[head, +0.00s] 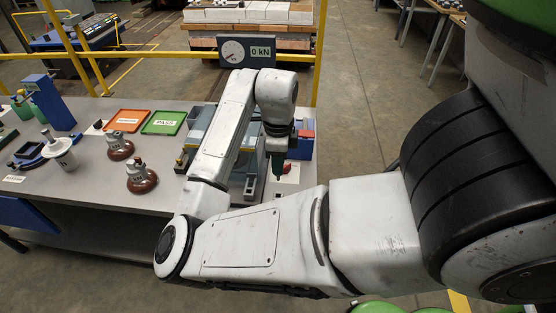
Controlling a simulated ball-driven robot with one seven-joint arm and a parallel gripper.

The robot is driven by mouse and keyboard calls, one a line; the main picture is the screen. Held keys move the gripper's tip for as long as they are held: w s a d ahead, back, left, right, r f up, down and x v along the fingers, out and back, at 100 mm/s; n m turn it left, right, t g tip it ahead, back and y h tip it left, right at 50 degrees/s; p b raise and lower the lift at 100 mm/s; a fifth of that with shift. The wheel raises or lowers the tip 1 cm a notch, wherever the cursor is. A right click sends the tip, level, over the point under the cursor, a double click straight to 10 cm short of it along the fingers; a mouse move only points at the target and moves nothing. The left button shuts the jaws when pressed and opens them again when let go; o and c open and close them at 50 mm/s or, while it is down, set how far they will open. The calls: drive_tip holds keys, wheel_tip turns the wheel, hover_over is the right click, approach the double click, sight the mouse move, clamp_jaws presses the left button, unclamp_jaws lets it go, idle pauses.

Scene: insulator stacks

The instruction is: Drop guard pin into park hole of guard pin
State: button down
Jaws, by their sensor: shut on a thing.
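My gripper (279,174) points down over the right end of the grey workbench, its jaws dark green. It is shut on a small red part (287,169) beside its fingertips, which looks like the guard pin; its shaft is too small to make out. A white label or plate (291,178) lies on the bench just below and to the right of the fingertips. The park hole cannot be made out; it may be hidden by my gripper or too small to see. I cannot tell whether the pin touches the bench.
A blue-grey test rig (250,160) stands left of my gripper, partly behind my arm. A blue box with a red top (304,140) stands close behind and right. Brown insulators (141,178), an orange tray (126,120) and a green tray (163,122) are further left. The gauge (247,52) reads 0 kN.

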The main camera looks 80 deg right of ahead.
drive_tip(key=shift+f+b, duration=2.05)
drive_tip(key=shift+f, duration=0.8)
drive_tip(key=shift+f+b, duration=1.4)
drive_tip(key=shift+f, duration=0.65)
drive_tip(key=c, duration=0.9)
unclamp_jaws()
drive_tip(key=shift+o, duration=0.2)
wheel_tip(320, 180, up, 11)
drive_tip(key=shift+f+p, duration=0.1)
drive_tip(key=shift+p, duration=0.5)
